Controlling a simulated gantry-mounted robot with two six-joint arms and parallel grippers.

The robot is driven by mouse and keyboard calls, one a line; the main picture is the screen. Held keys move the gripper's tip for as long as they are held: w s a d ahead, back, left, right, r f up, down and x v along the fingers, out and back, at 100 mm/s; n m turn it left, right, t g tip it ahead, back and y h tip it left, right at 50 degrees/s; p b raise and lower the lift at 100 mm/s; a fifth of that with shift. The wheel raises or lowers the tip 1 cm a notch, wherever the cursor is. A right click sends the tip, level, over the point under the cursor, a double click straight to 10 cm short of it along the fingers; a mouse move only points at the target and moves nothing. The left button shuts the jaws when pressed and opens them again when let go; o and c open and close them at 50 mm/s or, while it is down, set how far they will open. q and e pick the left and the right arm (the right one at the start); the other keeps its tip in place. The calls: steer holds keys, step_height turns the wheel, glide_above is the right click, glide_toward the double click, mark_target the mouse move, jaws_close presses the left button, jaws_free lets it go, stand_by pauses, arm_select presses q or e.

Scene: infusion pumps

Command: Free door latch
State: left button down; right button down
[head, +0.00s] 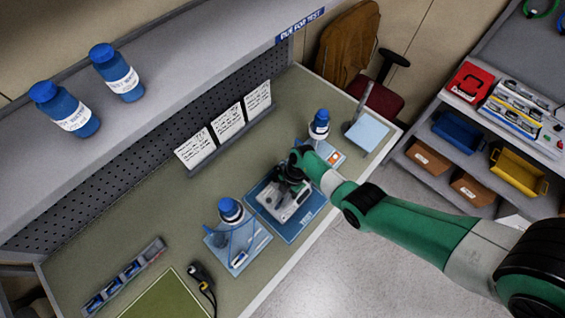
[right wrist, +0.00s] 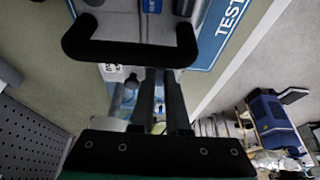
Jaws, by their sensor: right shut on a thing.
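A pale grey and white infusion pump (head: 290,207) lies on a blue mat marked TEST (head: 310,223) near the bench's front edge. My right gripper (head: 294,170) is at the pump's far end. In the right wrist view, its two dark fingers (right wrist: 160,80) are close together and meet the bar of the pump's black U-shaped handle (right wrist: 125,52). They look shut on this handle; the contact itself is partly hidden. I cannot make out the door latch. My left gripper is not in view.
A second blue mat with a blue-capped bottle (head: 231,211) lies to the left; another bottle (head: 319,124) stands behind. White cards (head: 228,122) stand at the back. A black cabled device (head: 201,276) and a compartment tray (head: 124,276) lie at front left.

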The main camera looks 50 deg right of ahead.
stand_by(0.4)
steer(key=c, duration=0.9)
jaws_free()
steer(key=shift+r, duration=0.1)
steer(key=p+v, duration=0.4)
steer(key=v, duration=0.7)
steer(key=shift+p, duration=0.35)
steer(key=shift+d+r, duration=0.1)
steer(key=shift+r, duration=0.1)
